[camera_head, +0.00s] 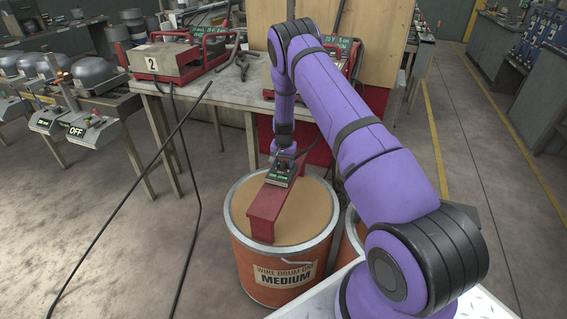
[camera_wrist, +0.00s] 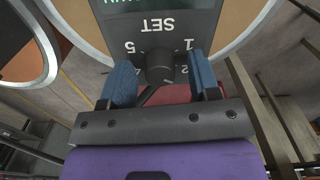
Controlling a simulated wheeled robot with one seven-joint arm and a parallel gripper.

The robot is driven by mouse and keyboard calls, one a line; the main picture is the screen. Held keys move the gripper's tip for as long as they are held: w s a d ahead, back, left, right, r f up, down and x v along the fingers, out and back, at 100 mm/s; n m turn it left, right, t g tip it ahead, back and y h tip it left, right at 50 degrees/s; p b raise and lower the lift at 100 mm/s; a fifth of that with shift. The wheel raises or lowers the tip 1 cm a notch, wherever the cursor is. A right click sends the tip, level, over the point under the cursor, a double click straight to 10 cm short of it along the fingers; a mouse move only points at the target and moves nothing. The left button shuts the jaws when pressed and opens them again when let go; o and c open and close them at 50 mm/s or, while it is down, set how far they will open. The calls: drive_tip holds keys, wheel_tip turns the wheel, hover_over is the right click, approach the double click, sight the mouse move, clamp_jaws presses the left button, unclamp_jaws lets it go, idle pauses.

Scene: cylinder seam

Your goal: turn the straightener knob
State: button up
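The straightener knob (camera_wrist: 160,66) is a dark round knob on a grey control panel (camera_wrist: 178,27) marked SET, with upside-down numbers around it. My gripper (camera_wrist: 161,72) has its two blue fingers on either side of the knob, with visible gaps to it on both sides, so it is open. In the head view my gripper (camera_head: 285,154) points down at the small dark control box (camera_head: 281,180) with a green display. The box sits on a red beam (camera_head: 264,212) across a drum. The knob is hidden there by my gripper.
The orange wire drum (camera_head: 262,262) has a MEDIUM label. A grey bench (camera_head: 215,95) with red-framed machines stands behind it. Black cables (camera_head: 130,190) run down at the left. Another table with metal domes (camera_head: 92,73) is at the far left. Floor at the right is mostly open.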

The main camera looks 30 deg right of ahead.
wheel_tip(320, 180, up, 11)
idle(0.7)
drive_tip(key=shift+f, duration=0.1)
wheel_tip(320, 180, up, 17)
drive_tip(key=n+t, duration=0.1)
drive_tip(key=n, duration=0.1)
hover_over(283, 162)
drive_tip(key=s+a, duration=0.4)
drive_tip(key=a, duration=0.1)
drive_tip(key=s+a+r+n+t, duration=0.1)
drive_tip(key=s+a+r, duration=0.2)
drive_tip(key=s+r, duration=0.35)
drive_tip(key=s+a+r+n+t, duration=0.1)
drive_tip(key=s+a+r, duration=0.25)
drive_tip(key=r, duration=0.55)
drive_tip(key=s+a+r+n, duration=0.1)
drive_tip(key=s+a+r, duration=0.1)
drive_tip(key=s+r, duration=0.35)
drive_tip(key=s+a+r+n, duration=0.1)
drive_tip(key=s+a+r, duration=0.15)
drive_tip(key=s, duration=0.65)
drive_tip(key=s+a+n+t, duration=0.2)
drive_tip(key=s+n, duration=0.1)
drive_tip(key=s, duration=1.3)
drive_tip(key=shift+s+a+r, duration=0.15)
drive_tip(key=shift+s+r, duration=0.2)
drive_tip(key=shift+s, duration=0.05)
